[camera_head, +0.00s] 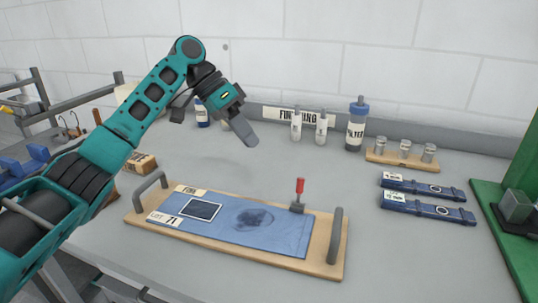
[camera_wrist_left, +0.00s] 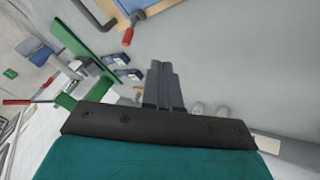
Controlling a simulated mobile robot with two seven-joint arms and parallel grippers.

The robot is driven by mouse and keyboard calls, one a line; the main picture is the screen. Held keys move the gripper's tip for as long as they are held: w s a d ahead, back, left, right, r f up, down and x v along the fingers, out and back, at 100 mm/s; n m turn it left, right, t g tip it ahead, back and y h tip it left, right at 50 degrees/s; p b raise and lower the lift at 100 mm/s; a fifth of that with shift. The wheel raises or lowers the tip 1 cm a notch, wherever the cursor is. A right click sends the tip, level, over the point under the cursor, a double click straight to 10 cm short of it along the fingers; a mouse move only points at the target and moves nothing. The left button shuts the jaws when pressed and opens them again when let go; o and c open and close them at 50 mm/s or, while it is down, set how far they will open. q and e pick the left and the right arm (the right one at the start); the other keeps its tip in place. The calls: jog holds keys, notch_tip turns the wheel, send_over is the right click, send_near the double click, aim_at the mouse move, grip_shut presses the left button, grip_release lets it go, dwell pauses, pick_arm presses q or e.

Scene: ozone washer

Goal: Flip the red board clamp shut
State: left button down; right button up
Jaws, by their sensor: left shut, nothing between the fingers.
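The red board clamp (camera_head: 299,192) stands at the right part of a wooden board (camera_head: 290,262) with two grey handles. Its red handle points upright, and its small grey base sits at the edge of a blue sheet (camera_head: 290,240). In the left wrist view the red clamp handle (camera_wrist_left: 128,37) shows near the top. My left gripper (camera_head: 248,138) is shut and empty, in the air behind and to the left of the clamp, well apart from it. Its fingers (camera_wrist_left: 163,88) are together in the left wrist view. My right gripper is not in view.
Behind the board stand white bottles (camera_head: 296,125), a blue-capped bottle (camera_head: 356,128) and a wooden rack of small jars (camera_head: 402,155). Two dark blue strapped items (camera_head: 424,186) lie to the right, near a green frame (camera_head: 505,235). The grey tabletop between gripper and board is clear.

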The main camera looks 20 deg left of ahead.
aim_at(300, 185)
pick_arm(q)
jog(key=b+x, duration=0.1)
jog(key=x, duration=0.7)
jog(key=shift+d+f, duration=0.2)
jog(key=shift+f, duration=0.1)
jog(key=d, duration=0.1)
jog(key=s+d, duration=0.1)
jog(key=shift+s+d+r, duration=0.1)
jog(key=shift+d, duration=0.3)
jog(key=shift+s+d+r, duration=0.1)
jog(key=shift+s+d, duration=0.2)
jog(key=shift+d, duration=0.2)
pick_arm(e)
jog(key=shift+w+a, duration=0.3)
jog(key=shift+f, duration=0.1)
pick_arm(q)
jog(key=shift+s+r+t, duration=0.1)
jog(key=shift+t, duration=0.2)
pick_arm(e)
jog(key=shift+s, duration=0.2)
pick_arm(q)
jog(key=shift+s+p, duration=0.1)
jog(key=shift+p, duration=0.2)
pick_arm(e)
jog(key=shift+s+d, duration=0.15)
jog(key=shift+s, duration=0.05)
